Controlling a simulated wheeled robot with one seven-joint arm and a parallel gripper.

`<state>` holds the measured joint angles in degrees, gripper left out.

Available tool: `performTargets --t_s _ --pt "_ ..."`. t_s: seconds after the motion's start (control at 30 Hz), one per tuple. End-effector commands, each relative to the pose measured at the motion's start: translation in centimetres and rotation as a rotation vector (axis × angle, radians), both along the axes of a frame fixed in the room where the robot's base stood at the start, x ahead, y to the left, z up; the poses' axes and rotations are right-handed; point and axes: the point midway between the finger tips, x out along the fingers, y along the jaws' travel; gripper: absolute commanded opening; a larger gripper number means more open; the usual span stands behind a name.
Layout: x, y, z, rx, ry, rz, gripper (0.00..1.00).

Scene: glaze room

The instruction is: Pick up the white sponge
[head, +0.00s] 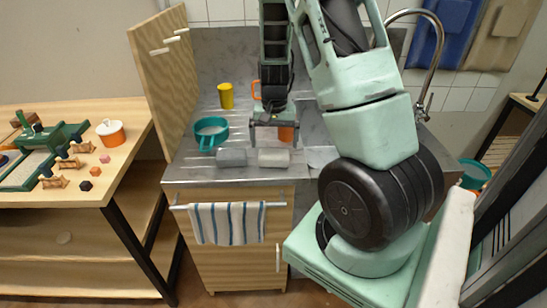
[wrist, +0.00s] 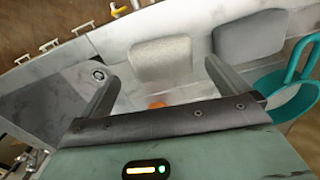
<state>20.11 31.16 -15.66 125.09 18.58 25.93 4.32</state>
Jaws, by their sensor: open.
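The white sponge (head: 274,158) lies on the grey metal counter near its front edge, just right of a blue-grey sponge (head: 232,157). In the wrist view the white sponge (wrist: 162,58) lies ahead of the space between my fingers, with the grey sponge (wrist: 250,38) to its right. My gripper (head: 273,145) points down, open and empty, above and slightly behind the white sponge in the head view. In the wrist view my gripper (wrist: 161,76) has its fingers spread apart, with no sponge between them. The white sponge's top is fully visible there.
A teal pan (head: 210,131) stands left of my gripper, and a yellow cup (head: 226,96) behind it. An orange object (head: 286,134) shows behind my gripper. A striped towel (head: 228,223) hangs on the front rail. A wooden panel (head: 166,75) bounds the counter's left side.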

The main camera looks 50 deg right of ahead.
Motion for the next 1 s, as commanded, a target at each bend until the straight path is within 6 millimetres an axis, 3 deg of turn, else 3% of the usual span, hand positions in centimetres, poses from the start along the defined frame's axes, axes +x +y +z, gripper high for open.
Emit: performTargets --t_s 0.23,0.6,0.87,1.0 --pt "0.1 -0.1 -1.6 0.001 0.002 0.001 1.0" --pt "0.5 -0.4 -5.8 0.001 0.001 0.0 1.0" --pt "0.5 -0.4 -6.1 0.0 -0.001 0.001 1.0" --pt "0.5 -0.4 -6.1 0.001 -0.001 0.001 0.64"
